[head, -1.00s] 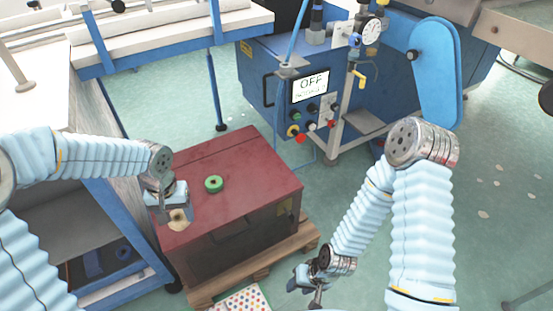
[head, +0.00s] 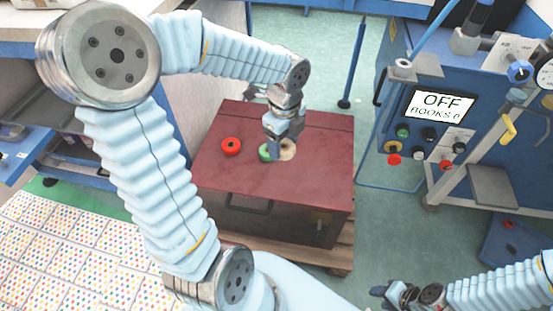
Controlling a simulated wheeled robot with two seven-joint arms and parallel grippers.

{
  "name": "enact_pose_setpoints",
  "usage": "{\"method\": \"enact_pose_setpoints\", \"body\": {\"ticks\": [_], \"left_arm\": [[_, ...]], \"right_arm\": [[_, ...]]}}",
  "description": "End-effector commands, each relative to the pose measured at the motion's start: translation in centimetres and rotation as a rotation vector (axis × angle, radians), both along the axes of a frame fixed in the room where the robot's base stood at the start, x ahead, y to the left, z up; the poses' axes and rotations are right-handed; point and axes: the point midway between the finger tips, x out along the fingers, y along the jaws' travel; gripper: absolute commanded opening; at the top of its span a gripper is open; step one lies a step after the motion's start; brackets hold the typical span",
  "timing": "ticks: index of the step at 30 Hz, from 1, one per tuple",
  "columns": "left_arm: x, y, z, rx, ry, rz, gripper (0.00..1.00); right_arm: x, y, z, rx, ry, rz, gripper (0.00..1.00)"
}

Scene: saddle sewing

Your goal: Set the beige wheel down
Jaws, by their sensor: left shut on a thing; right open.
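The beige wheel (head: 288,149) is at the middle of the dark red chest's lid (head: 315,175). My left gripper (head: 276,152) points down and is shut on it, its fingers partly covering it. I cannot tell whether the wheel touches the lid or hangs just above it. The green wheel (head: 265,152) lies just left of the gripper, partly hidden by a finger. The red wheel (head: 231,147) lies flat further left on the lid. My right gripper (head: 384,291) is open and empty, low at the bottom right, away from the chest.
The chest stands on a wooden pallet (head: 335,262). A blue machine with an OFF display (head: 441,105) stands to the right. The lid's front and right parts are clear.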

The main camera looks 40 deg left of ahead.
Motion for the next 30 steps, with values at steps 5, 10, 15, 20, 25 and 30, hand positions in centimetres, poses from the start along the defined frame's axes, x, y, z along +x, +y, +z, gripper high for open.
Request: {"method": "enact_pose_setpoints", "body": {"ticks": [5, 10, 15, 20, 25, 30], "left_arm": [[-1.0, 0.8, 0.2, 0.002, 0.001, -0.211, 0.26], [0.6, 0.1, -0.6, 0.001, 0.003, -0.267, 0.26], [4.9, -1.9, -2.7, -0.001, 0.003, -0.268, 0.26], [8.4, -3.4, -5.5, 0.0, 0.005, -0.264, 0.26], [10.5, -4.2, -8.2, 0.002, 0.002, -0.263, 0.26], [11.3, -4.5, -9.2, 0.002, 0.0, -0.26, 0.26]], "right_arm": [[0.0, -0.1, -0.7, -0.001, -0.001, -0.003, 0.43], [0.1, -0.1, -0.8, -0.002, -0.001, -0.004, 0.43], [0.1, -0.2, -0.8, -0.002, -0.001, -0.004, 0.43], [0.1, -0.2, -1.1, -0.003, -0.002, -0.004, 0.43], [0.1, -0.3, -1.2, -0.004, -0.003, -0.006, 0.43], [0.1, -0.3, -1.2, -0.004, -0.002, -0.006, 0.43]]}}
